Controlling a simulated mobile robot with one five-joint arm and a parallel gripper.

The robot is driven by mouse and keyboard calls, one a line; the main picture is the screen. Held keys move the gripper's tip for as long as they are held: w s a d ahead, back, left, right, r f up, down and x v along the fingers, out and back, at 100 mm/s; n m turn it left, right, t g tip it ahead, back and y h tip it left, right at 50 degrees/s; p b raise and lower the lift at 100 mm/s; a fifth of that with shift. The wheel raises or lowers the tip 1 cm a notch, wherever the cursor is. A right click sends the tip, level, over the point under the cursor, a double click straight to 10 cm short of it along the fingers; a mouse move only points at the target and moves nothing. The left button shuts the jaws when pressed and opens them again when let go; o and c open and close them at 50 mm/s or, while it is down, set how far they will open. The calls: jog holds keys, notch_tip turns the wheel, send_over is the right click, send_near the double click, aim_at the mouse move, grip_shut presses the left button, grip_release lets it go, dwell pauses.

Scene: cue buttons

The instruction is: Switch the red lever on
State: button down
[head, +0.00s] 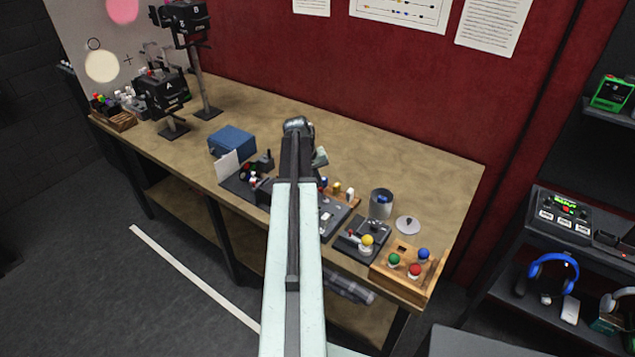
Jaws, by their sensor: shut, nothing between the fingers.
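My arm reaches up the middle of the head view over the workbench (420,155). My gripper (318,158) is at its far end, above the controls; it is shut and empty, and its fingertips are mostly hidden by the arm. I cannot make out a clear red lever. A dark control panel (236,186) left of the arm carries a black stick and small red and green parts. Another panel (334,216), right of the arm, is partly covered by it.
A blue box (232,141) and black stands (203,80) are left. The bench's back right is clear.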

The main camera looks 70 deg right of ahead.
jog(key=shift+s+a+r+t, duration=0.1)
jog(key=shift+s+r+t, duration=0.1)
jog(key=shift+t, duration=0.1)
jog(key=shift+s, duration=0.1)
jog(key=shift+s+a+r+t+h+p, duration=0.15)
jog(key=shift+s+t+h+p, duration=0.1)
jog(key=shift+s+t, duration=0.25)
jog(key=shift+s+a+r+t+h+p, duration=0.1)
jog(key=shift+s+a+t+h+p, duration=0.15)
jog(key=shift+t, duration=0.45)
jog(key=s+t+b, duration=0.2)
jog(key=t, duration=0.1)
jog(key=shift+s+a+m+h, duration=0.1)
jog(key=shift+a+m+h, duration=0.05)
jog(key=shift+m+h, duration=0.2)
jog(key=shift+s+t+b, duration=0.15)
jog(key=shift+t+b, duration=0.2)
jog(key=shift+t, duration=0.15)
jog(key=shift+r, duration=0.2)
jog(key=shift+r+p, duration=0.85)
jog(key=shift+p, duration=0.2)
